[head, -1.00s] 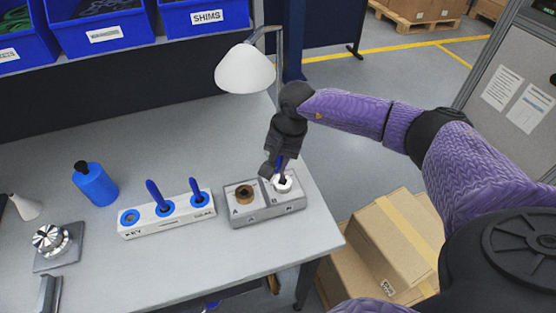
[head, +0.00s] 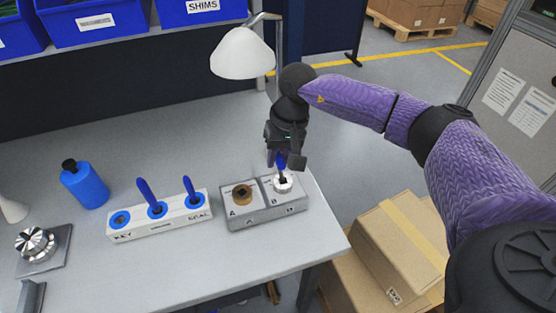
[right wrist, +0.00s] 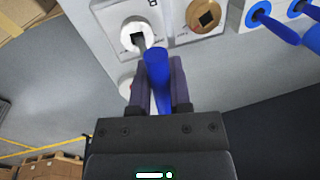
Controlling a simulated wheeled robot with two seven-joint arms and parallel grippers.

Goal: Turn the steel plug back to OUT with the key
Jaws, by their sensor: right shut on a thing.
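The steel plug (head: 283,182) sits in the side marked B of a grey housing (head: 265,214). A brass plug (head: 242,195) with a dark square socket sits in side A. My right gripper (head: 285,160) is above side B, shut on the blue-handled key (right wrist: 158,70). In the right wrist view the key's dark shank reaches the steel plug's socket (right wrist: 138,38); I cannot tell how deep it sits. The steel plug also shows in the right wrist view (right wrist: 128,30). My left gripper is not in view.
A white rack (head: 160,224) marked KEY and SEAL holds two blue-handled tools; its left hole is empty. A blue bottle (head: 84,185) and a metal dial (head: 36,243) stand further left. A white lamp (head: 241,54) stands behind the housing. Cardboard boxes (head: 400,245) are beside the table.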

